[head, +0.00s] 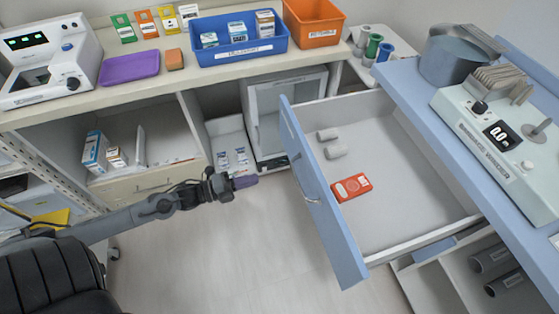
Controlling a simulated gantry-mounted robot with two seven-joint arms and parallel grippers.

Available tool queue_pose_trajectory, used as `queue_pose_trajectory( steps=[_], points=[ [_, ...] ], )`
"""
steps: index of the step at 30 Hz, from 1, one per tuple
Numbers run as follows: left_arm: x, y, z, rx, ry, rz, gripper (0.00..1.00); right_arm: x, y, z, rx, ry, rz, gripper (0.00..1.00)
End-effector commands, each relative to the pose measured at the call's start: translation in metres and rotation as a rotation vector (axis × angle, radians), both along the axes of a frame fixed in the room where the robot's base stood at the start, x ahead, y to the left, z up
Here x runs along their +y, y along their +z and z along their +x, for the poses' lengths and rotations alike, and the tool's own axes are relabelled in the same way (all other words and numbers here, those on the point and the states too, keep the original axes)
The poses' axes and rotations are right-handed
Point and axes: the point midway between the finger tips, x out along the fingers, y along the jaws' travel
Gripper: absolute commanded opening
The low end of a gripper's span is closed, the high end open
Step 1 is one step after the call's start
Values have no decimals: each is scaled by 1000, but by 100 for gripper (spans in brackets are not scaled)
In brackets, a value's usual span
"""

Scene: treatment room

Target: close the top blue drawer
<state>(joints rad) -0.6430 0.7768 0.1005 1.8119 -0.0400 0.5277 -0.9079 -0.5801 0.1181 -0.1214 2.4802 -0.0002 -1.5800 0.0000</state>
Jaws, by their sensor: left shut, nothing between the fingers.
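The top blue drawer (318,205) stands pulled out from under the blue countertop at the right. Its front panel faces left and carries a thin metal handle. My left gripper (252,181) reaches in from the left and is shut and empty. Its purple-tipped fingers point right at the drawer front, with a gap between them and the panel. My right gripper does not show.
The blue counter (430,110) holds a grey pot and a labelled device (500,145). An open lower compartment (475,262) holds dark cylinders. The back counter carries a blue bin (240,48), an orange bin (314,20) and a purple tray (130,67). A black padded seat (50,280) is at lower left.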

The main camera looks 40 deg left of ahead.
Motion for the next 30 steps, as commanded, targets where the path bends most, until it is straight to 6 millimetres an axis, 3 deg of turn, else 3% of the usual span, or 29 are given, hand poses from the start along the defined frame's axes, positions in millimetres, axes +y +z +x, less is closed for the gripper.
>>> queue_pose_trajectory(
  steps=[7, 21, 30],
  points=[
    [-8, 2, 17, -24, -17, 10, 0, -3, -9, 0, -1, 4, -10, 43],
    [-47, 2, 90, -23, -15, 9, 0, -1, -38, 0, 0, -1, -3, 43],
    [-61, 2, 117, -21, -14, 8, 0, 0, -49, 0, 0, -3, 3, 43]
  ],
)
